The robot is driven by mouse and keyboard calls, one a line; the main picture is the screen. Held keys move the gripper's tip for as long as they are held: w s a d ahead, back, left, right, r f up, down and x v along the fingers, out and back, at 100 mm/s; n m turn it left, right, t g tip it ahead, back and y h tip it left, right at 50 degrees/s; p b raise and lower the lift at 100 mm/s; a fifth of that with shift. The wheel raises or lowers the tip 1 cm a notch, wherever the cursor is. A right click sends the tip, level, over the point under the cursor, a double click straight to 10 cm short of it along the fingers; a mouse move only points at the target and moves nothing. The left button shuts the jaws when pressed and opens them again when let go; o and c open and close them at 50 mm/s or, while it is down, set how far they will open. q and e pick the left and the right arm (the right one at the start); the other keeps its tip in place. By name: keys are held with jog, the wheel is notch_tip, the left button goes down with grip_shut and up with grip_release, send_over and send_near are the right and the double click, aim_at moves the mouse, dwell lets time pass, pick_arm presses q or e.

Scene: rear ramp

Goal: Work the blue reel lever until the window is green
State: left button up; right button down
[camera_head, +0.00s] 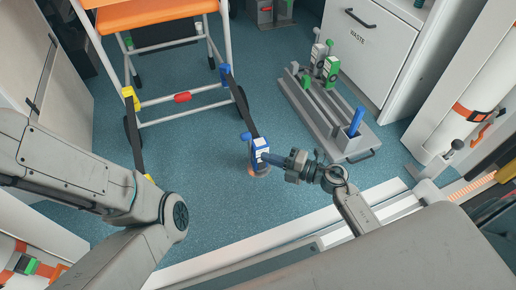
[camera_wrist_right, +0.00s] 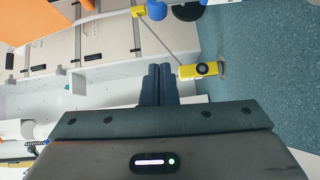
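The blue reel (camera_head: 260,146) stands low over the floor, with a dark strap running up to a blue clip (camera_head: 225,70) on the chair frame. A blue part, perhaps its lever (camera_head: 245,136), sticks out to its left. The window's colour is too small to tell. My right gripper (camera_head: 275,160) is at the reel's right side in the picture, overlapping it; contact cannot be told. In the right wrist view its fingers (camera_wrist_right: 158,85) are close together with nothing seen between them, and the blue reel is not seen there. My left arm shows, but its gripper is out of frame.
A chair with an orange seat (camera_head: 150,14) and white legs stands behind. A yellow reel (camera_wrist_right: 200,70) is strapped on its other side. A grey rack (camera_head: 322,108) with green, white and blue pieces sits right, before a WASTE cabinet (camera_head: 366,45). Floor between is clear.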

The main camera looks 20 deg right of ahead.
aim_at(245, 139)
jog(key=w+a+b, duration=0.2)
jog(key=w+b, duration=0.1)
jog(key=w, duration=0.2)
jog(key=shift+w+f, duration=0.2)
jog(key=shift+w, duration=0.15)
jog(key=shift+r, duration=0.1)
jog(key=shift+w+r+p, duration=0.15)
jog(key=shift+w+p, duration=0.75)
jog(key=shift+p, duration=0.3)
